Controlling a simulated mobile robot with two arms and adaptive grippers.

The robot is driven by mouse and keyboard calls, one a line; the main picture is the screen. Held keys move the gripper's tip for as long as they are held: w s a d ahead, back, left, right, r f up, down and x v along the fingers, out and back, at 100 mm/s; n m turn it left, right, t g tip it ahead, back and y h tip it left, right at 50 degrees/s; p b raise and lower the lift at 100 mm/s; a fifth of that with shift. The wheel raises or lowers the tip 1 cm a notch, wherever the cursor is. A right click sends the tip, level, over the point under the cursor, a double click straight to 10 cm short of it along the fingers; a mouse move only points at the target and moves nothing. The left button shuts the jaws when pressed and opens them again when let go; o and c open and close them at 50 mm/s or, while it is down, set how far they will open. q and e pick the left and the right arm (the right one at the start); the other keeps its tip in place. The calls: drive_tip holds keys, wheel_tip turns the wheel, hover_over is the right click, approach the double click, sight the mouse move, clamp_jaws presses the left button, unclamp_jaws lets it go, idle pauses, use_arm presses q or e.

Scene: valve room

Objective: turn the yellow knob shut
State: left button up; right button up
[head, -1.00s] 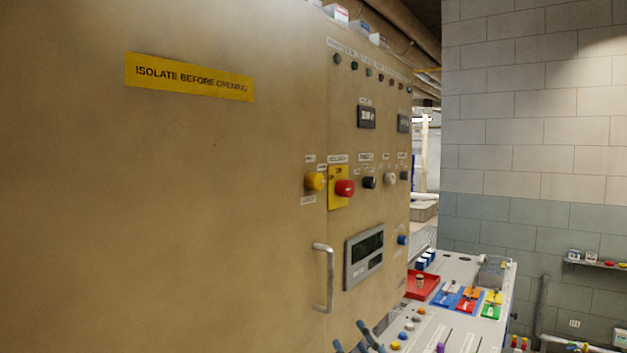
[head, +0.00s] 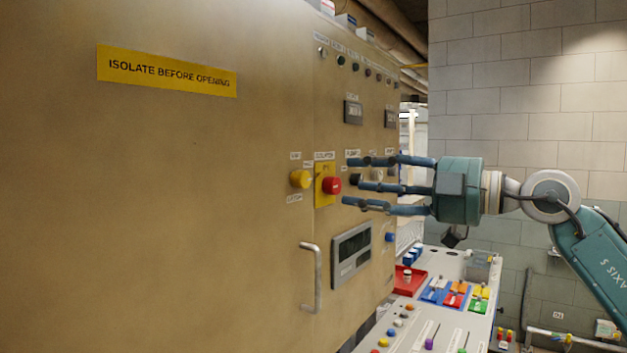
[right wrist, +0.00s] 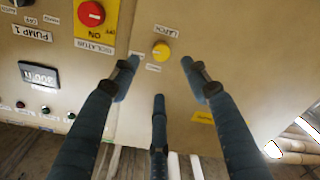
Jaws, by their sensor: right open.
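The yellow knob (head: 300,179) is on the tan cabinet front, left of a red knob on a yellow plate. It also shows in the right wrist view (right wrist: 162,51), near the top middle, with a label reading "LATCH" beside it. My right gripper (head: 352,182) comes in from the right with its three fingers spread and pointing left at the panel. It is open and empty. In the head view its fingertips are right of the red knob, apart from the yellow knob. In the right wrist view the knob lies beyond the fingertips, between the two upper ones. My left gripper is out of view.
The red knob (head: 332,185) sits close beside the yellow one. A metal handle (head: 313,278) sticks out below, next to a grey display (head: 352,255). A sloped control desk (head: 445,300) with switches and a red tray (head: 408,281) stands below my right arm.

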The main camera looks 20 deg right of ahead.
sight(307, 180)
drive_tip(key=p+x, duration=0.4)
drive_tip(key=x, duration=0.6)
drive_tip(key=shift+s+r, duration=0.1)
drive_tip(key=shift+r, duration=0.05)
drive_tip(key=shift+w+a, duration=0.35)
drive_tip(key=c, duration=1.2)
